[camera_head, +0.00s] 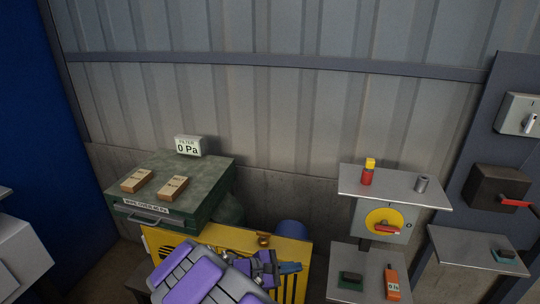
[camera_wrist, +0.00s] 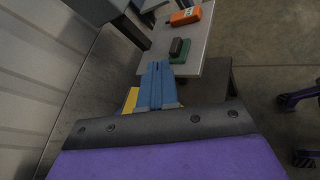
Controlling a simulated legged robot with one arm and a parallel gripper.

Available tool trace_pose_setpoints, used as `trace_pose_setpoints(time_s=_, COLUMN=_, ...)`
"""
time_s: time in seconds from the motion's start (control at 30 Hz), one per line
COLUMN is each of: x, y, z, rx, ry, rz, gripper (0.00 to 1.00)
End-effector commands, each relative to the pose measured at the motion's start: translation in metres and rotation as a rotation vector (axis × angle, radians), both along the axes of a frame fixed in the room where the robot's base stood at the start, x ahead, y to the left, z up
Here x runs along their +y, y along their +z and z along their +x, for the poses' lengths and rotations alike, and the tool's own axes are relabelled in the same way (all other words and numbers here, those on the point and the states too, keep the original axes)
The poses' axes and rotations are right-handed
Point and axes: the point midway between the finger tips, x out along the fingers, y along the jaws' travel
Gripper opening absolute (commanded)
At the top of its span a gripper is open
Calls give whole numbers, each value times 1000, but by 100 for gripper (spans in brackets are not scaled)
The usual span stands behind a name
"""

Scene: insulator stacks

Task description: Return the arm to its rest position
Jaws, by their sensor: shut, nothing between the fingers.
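My arm is purple and grey and reaches in from the bottom of the head view. My gripper (camera_head: 290,267) has blue fingers and points right, in front of the yellow cabinet (camera_head: 222,236). In the wrist view my gripper (camera_wrist: 158,66) shows its blue fingers closed together, with nothing held. Beyond the fingertips in that view lies a small dark block on a green base (camera_wrist: 179,49) on a grey shelf (camera_wrist: 212,45).
A green box (camera_head: 170,190) with two wooden blocks stands left. Right are an upper shelf (camera_head: 395,187) with a red-yellow item and grey cylinder, and a lower shelf (camera_head: 369,262) with an orange meter (camera_head: 391,282).

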Motion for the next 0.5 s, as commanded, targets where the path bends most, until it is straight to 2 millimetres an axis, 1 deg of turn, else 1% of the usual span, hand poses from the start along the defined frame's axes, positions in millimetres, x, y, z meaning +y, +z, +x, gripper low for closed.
trace_pose_setpoints(time_s=0.03, x=-20, y=15, z=-8, rx=-22, ry=-66, rz=32, gripper=0)
trace_pose_setpoints(time_s=0.1, x=-42, y=29, z=-22, rx=-44, ry=-151, rz=77, gripper=0)
trace_pose_setpoints(time_s=0.2, x=-70, y=47, z=-44, rx=-81, ry=-267, rz=145, gripper=0)
trace_pose_setpoints(time_s=0.3, x=-94, y=62, z=-71, rx=-111, ry=-383, rz=213, gripper=0)
trace_pose_setpoints(time_s=0.37, x=-106, y=70, z=-86, rx=-133, ry=-450, rz=258, gripper=0)
trace_pose_setpoints(time_s=0.5, x=-127, y=83, z=-127, rx=-176, ry=-601, rz=365, gripper=0)
